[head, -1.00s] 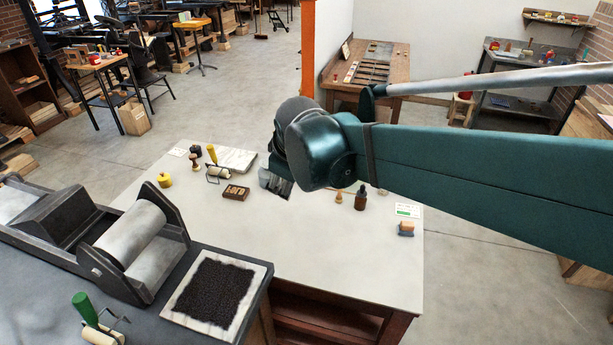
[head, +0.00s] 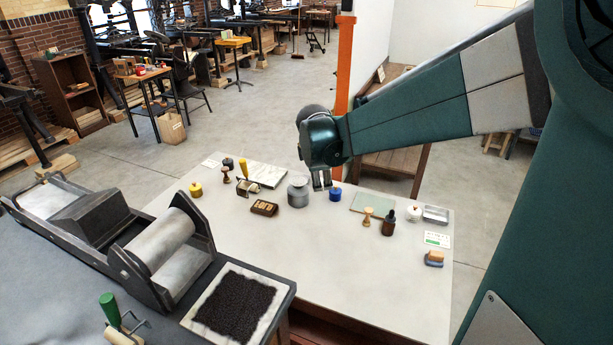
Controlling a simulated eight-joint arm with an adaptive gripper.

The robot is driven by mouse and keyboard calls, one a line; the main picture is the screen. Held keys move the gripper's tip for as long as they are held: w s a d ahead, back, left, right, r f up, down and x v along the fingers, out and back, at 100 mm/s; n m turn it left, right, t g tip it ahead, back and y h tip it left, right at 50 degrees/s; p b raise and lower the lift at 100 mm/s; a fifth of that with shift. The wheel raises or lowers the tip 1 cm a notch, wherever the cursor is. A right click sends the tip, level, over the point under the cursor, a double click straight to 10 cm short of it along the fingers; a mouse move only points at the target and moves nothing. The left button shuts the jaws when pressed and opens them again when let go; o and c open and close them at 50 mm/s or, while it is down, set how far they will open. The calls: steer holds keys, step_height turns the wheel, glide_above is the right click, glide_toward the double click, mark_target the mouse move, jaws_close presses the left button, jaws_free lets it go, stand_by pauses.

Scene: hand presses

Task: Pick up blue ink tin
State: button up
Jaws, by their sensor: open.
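The blue ink tin (head: 336,194) is a small round blue tin standing on the pale tabletop (head: 310,255), in the middle of the row of items. My gripper (head: 321,187) points down with its jaws open. In the picture its fingertips are just left of the blue tin, between it and a grey metal canister. The fingers look close to the tin, but I cannot tell their exact height or whether they touch it. Nothing shows between the jaws.
The grey canister (head: 298,191) stands close left of the gripper. A wooden type block (head: 264,208), yellow tin (head: 196,189) and brayer (head: 245,185) lie farther left. The front tabletop is clear.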

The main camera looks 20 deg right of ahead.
steer(key=w+d+f+n+h, duration=0.1)
steer(key=w+d+f+n, duration=0.3)
steer(key=w+d+f, duration=0.35)
steer(key=n+g+h, duration=0.1)
steer(key=n+g, duration=0.1)
steer(key=n, duration=0.4)
glide_toward(335, 190)
steer(key=f, duration=0.2)
steer(key=shift+w+d+f, duration=0.4)
steer(key=shift+d+f, duration=0.05)
steer(key=shift+d, duration=0.1)
steer(key=shift+b+x, duration=0.35)
steer(key=shift+x, duration=0.95)
steer(key=shift+b+x, duration=0.4)
steer(key=shift+x, duration=2.25)
steer(key=shift+d+r, duration=0.15)
